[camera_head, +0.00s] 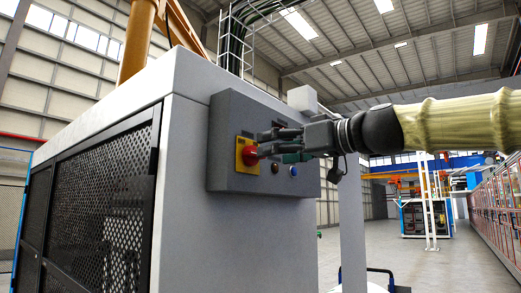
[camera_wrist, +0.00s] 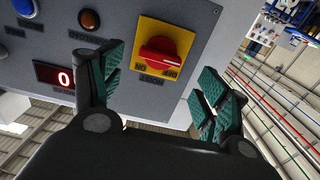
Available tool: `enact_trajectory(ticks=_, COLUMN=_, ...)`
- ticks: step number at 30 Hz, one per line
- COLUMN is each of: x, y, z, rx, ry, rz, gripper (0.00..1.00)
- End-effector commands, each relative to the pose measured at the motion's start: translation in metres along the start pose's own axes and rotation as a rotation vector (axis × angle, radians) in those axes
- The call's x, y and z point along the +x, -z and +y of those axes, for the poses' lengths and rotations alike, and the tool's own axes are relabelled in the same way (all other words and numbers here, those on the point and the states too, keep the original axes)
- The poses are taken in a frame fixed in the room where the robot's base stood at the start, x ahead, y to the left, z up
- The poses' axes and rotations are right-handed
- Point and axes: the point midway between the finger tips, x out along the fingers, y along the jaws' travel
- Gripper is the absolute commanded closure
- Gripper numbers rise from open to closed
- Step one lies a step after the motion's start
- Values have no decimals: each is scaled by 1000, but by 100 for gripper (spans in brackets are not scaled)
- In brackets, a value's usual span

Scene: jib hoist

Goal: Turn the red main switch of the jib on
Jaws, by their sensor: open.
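The red main switch (camera_head: 250,156) is a round knob on a yellow plate (camera_head: 239,146), mounted on the left part of a grey control box (camera_head: 226,115). In the wrist view the red switch (camera_wrist: 160,52) shows clearly, with a raised grip bar lying nearly across the picture. Small dark lettering sits below it on the yellow plate; the picture is turned over. My gripper (camera_head: 270,142) is open, with its green-padded fingers pointing at the switch. In the wrist view the gripper (camera_wrist: 160,80) has one finger on each side of the switch's lower edge, and the knob looks untouched.
An amber button (camera_wrist: 90,20), a blue button (camera_wrist: 25,8) and a lit display showing 0 (camera_wrist: 65,77) are beside the switch. The control box is fixed to a large light cabinet (camera_head: 190,220) with black mesh panels (camera_head: 90,190). Open floor (camera_head: 415,262) shows to the right.

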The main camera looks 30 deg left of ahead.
Motion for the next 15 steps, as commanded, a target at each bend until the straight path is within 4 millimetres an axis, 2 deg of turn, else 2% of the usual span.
enact_trajectory(ticks=6, x=32, y=0, z=0, rx=1, ry=0, rz=-1, gripper=25)
enact_trajectory(ticks=15, x=51, y=0, z=1, rx=1, ry=-1, rz=0, gripper=25)
